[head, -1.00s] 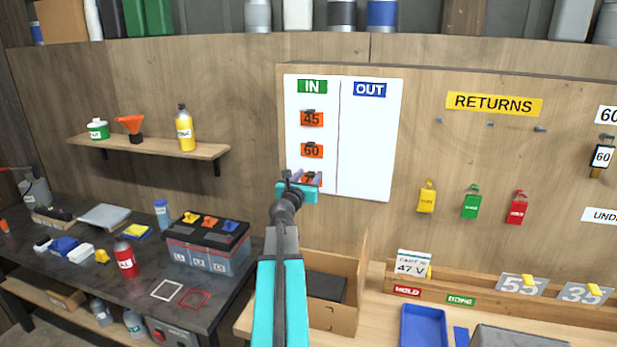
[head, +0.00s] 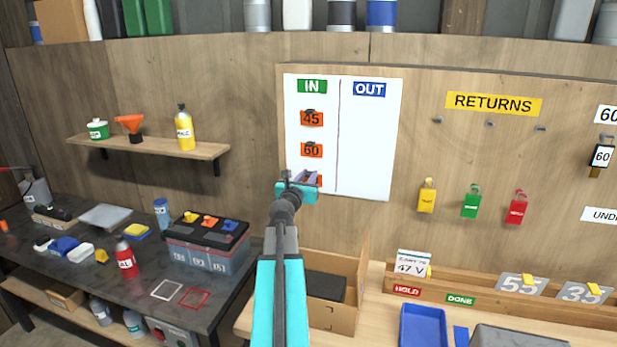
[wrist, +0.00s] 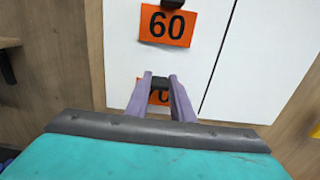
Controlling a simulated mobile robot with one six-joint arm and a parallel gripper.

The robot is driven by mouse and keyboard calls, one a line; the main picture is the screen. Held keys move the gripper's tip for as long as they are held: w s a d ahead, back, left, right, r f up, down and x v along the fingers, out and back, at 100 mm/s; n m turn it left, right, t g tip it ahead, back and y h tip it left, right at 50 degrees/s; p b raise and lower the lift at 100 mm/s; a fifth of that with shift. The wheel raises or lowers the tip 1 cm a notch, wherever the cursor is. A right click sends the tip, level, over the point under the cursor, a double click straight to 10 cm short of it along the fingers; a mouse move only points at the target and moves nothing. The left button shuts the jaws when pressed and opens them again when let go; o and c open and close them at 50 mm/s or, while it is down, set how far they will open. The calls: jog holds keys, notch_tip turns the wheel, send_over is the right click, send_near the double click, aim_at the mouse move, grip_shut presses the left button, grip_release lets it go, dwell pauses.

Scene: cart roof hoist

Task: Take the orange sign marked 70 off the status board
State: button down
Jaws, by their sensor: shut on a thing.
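The white status board (head: 365,140) hangs on the wooden wall with a green IN header and a blue OUT header. In its IN column, orange signs 45 (head: 311,119) and 60 (head: 312,151) hang one above the other. The orange sign marked 70 (wrist: 158,98) is lowest, mostly hidden behind my gripper in both views. My gripper (head: 308,178) is at that sign, its purple fingers shut on the dark clip at its top. The sign still lies against the board as far as I can see. The 60 sign also shows in the wrist view (wrist: 167,27).
An open cardboard box (head: 330,318) stands below the board. A wooden rail (head: 450,310) with tags and a blue tray (head: 424,328) are to its right. Coloured tags hang under the RETURNS label (head: 493,104). A dark bench (head: 100,270) with a battery is at left.

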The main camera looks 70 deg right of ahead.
jog(key=shift+a, duration=1.5)
dwell(1.8)
jog(key=shift+s+a, duration=0.2)
jog(key=shift+a, duration=2.65)
jog(key=shift+w, duration=0.15)
